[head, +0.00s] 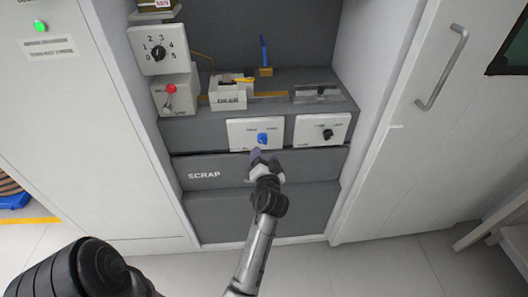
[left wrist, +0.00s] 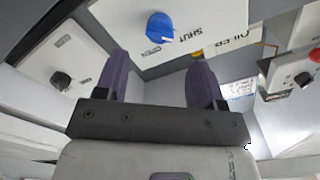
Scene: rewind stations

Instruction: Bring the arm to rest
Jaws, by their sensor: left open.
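My left gripper (head: 263,157) is in front of the station's grey front, just below the white panel (head: 243,132) with the blue knob (head: 263,138). In the left wrist view my left gripper (left wrist: 161,82) has its two purple fingers spread apart with nothing between them. The blue knob also shows in the left wrist view (left wrist: 160,27), beyond the fingertips and apart from them, with the word SHUT beside it. My right gripper is in neither view.
A second white panel with a black knob (head: 327,134) is to the right. The OILER box (head: 228,97), a red-topped switch box (head: 174,95) and a numbered dial (head: 158,50) stand at the left. The SCRAP front (head: 205,174) lies below. A cabinet door handle (head: 444,68) protrudes at right.

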